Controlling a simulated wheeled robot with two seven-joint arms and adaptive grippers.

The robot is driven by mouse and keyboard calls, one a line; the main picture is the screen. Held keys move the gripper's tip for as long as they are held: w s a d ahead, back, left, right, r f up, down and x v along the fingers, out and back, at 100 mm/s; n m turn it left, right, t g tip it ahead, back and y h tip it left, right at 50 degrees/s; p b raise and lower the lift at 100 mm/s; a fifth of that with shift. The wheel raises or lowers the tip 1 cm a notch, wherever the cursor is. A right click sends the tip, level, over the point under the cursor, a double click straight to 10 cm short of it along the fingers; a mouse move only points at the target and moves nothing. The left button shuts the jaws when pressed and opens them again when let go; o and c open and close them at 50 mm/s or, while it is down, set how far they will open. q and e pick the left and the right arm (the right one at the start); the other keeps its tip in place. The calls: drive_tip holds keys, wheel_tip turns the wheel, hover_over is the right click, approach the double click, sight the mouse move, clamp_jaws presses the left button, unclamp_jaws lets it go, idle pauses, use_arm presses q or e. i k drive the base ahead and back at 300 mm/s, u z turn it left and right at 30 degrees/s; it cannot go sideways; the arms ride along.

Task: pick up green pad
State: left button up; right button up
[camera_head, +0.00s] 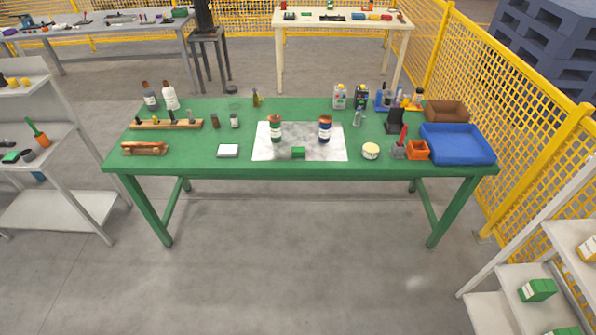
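A small green block-shaped pad (298,153) lies near the front edge of a grey-white marbled mat (262,150) on the green table (200,165). Two brown-capped jars stand behind it on the mat: one with a green label (275,128) to the left, one with a blue label (324,129) to the right. Neither of my grippers shows in the head view. Nothing touches the green pad.
A white square item (228,151) and a round cream tin (370,151) flank the mat. A blue tray (458,143), orange bin (417,150) and brown tray (447,111) stand right. Wooden racks (145,148) and bottles stand left. Floor in front is clear; shelves flank it.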

sight(299, 151)
drive_tip(key=u, duration=0.1)
drive_tip(key=k, duration=0.45)
drive_tip(key=z, duration=1.15)
drive_tip(key=i, duration=1.8)
drive_tip(key=u, duration=0.85)
drive_tip(key=i, duration=0.8)
drive_tip(key=u, duration=0.85)
